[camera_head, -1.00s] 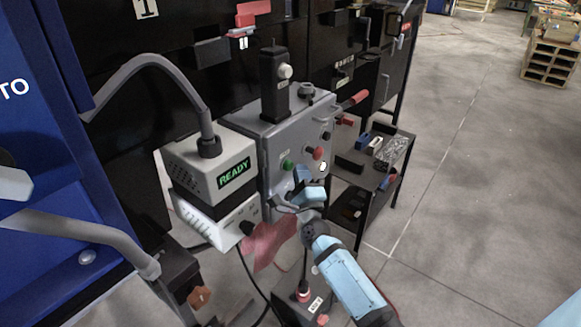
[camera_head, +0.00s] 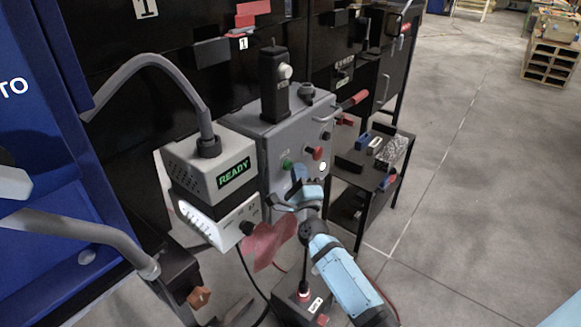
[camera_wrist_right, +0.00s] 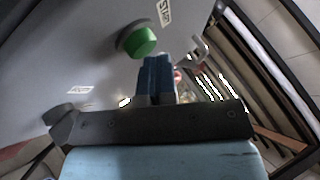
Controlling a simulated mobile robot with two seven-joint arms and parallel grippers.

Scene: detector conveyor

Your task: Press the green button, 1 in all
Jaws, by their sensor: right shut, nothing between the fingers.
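The green button (camera_head: 287,164) sticks out of the front of a grey control box (camera_head: 285,140). It also shows in the right wrist view (camera_wrist_right: 140,42), a round green cap beside a START label. My right gripper (camera_head: 300,176) is shut and empty, its blue fingers together, just below and right of the button. In the right wrist view its fingertips (camera_wrist_right: 157,62) point at the panel just below the button. A small gap shows between them and the button there. The button's cap is unobstructed in that view. My left gripper is not in view.
A red knob (camera_head: 314,153) and a white round button (camera_head: 323,166) sit right of the green button. A display reading READY (camera_head: 234,172) stands to the left. A low black shelf (camera_head: 370,175) with small parts is to the right. Open floor lies further right.

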